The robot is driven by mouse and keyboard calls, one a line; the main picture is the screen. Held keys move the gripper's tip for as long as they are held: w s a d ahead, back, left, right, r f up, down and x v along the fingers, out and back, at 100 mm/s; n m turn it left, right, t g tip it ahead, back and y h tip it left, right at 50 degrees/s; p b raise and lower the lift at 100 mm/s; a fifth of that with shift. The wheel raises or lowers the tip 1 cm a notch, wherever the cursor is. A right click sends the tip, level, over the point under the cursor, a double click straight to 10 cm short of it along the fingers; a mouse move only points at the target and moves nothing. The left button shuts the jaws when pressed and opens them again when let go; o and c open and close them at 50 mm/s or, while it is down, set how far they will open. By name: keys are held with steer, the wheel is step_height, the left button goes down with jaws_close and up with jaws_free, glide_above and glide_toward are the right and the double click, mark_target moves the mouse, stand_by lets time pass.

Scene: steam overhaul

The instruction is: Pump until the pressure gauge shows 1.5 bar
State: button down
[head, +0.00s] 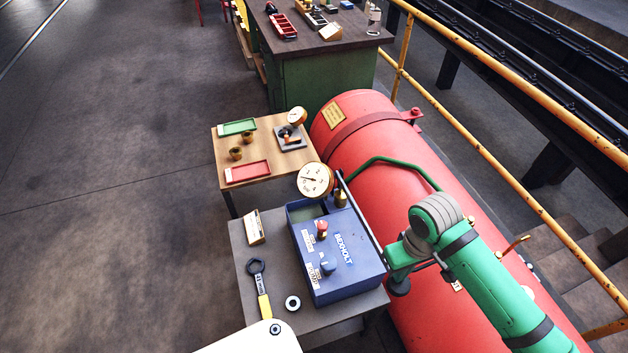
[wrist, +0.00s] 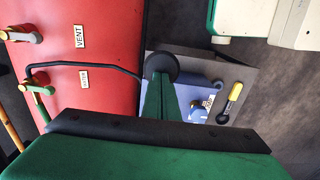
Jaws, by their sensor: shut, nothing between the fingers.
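The blue pump box (head: 340,258), lettered BEKHOLT, stands on a grey table. Its round brass-rimmed pressure gauge (head: 315,180) is at the back; the needle points left, and I cannot read its value exactly. A red knob (head: 321,229) and a blue knob (head: 327,266) are on top. A steel lever (head: 362,219) runs along the box's right side toward a black ball (head: 398,286). My gripper (head: 388,266) is shut and empty beside the box's right side. In the wrist view, a black ball (wrist: 161,63) shows at its fingertips; I cannot tell whether they touch.
A red boiler (head: 400,145) fills the right side, with a VENT label (wrist: 79,36). A wooden table (head: 222,150) stands behind. Floor at left is clear.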

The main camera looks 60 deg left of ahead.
step_height(320, 180, up, 8)
steer(key=shift+s+r, duration=0.15)
steer(key=shift+r, duration=0.1)
stand_by(0.5)
